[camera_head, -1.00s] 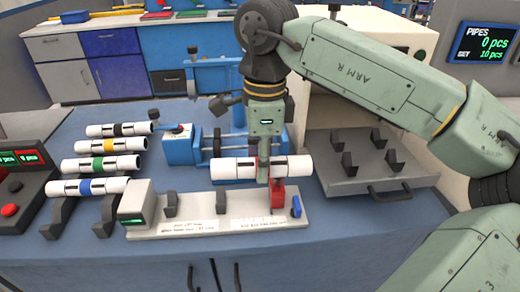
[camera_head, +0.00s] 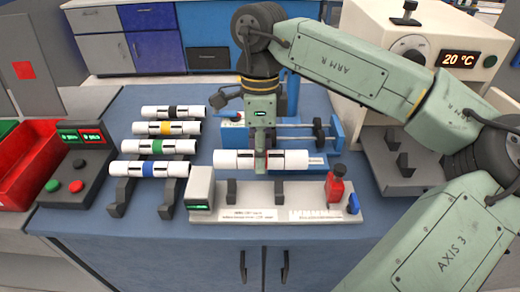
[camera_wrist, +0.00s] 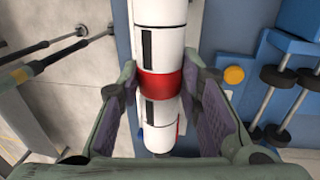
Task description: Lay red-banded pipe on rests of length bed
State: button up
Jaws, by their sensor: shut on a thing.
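The red-banded pipe (camera_head: 230,159) is white and lies level across my gripper (camera_head: 260,166), which is shut on it near its middle. The red band (camera_wrist: 160,86) shows between the fingers in the wrist view; in the head view the fingers largely hide it. The length bed (camera_head: 262,215) is a pale base with dark rests (camera_head: 232,191) and (camera_head: 280,192), a red block (camera_head: 336,186) and a blue knob (camera_head: 353,203) at its right end. The pipe appears above and slightly behind the rests, roughly parallel to the bed. The exact gap is unclear.
A rack at left holds several white pipes, including one with a blue band (camera_head: 149,169). A blue roller device (camera_head: 310,135) stands just behind the held pipe. A grey tray with dark posts (camera_head: 404,165) lies at right. A red bin (camera_head: 25,165) is far left.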

jog(key=b, duration=0.5)
send_over(260, 198)
jog(key=shift+w+f, duration=0.25)
jog(key=shift+f, duration=1.65)
jog(key=shift+w+f, duration=0.2)
jog(key=shift+f, duration=1.7)
jog(key=shift+f+b, duration=0.55)
jog(key=shift+b, duration=0.1)
jog(key=o, duration=1.3)
jog(key=shift+r, duration=0.1)
jog(key=r, duration=0.4)
jog(key=w+r, duration=0.1)
jog(key=r, duration=0.6)
jog(key=shift+w+r, duration=0.4)
